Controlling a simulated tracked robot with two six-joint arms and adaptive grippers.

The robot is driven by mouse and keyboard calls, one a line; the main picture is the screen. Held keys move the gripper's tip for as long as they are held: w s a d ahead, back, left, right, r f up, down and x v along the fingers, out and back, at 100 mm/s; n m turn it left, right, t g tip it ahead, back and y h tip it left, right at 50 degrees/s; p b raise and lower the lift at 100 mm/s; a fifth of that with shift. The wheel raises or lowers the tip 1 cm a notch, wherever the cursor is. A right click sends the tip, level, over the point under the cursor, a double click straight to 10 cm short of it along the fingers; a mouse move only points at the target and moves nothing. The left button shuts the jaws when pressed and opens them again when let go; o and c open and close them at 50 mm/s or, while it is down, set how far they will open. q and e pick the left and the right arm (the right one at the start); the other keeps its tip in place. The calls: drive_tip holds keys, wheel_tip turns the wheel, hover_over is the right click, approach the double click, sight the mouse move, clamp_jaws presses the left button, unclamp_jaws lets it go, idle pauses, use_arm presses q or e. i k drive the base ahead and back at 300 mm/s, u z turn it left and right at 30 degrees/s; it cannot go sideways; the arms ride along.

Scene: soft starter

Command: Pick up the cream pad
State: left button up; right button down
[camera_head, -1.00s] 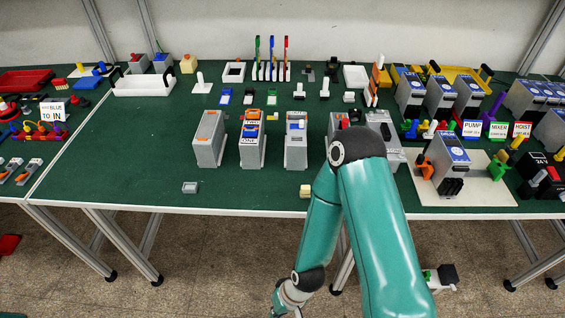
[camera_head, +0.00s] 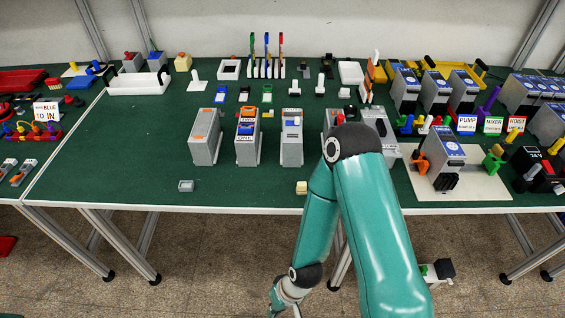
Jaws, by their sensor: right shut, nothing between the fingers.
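A small cream pad (camera_head: 301,187) sits on the green table top near its front edge, left of my right arm's elbow. My right arm rises from the bottom of the view, bends at the elbow over the table and drops back down in front of the table edge. My right gripper (camera_head: 277,305) is low at the bottom edge, below and apart from the pad. It is shut and empty; its fingers can hardly be made out. My left gripper is not in view.
Three grey modules (camera_head: 205,136) stand upright behind the pad, with more behind my elbow. A small grey block (camera_head: 186,186) lies to the left. A pale board (camera_head: 485,183) with a module is at right.

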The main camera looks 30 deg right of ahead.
sight(301, 186)
drive_tip(key=u, duration=0.55)
drive_tip(key=k, duration=1.1)
drive_tip(key=z, duration=0.6)
drive_tip(key=i, duration=1)
drive_tip(key=u, duration=0.05)
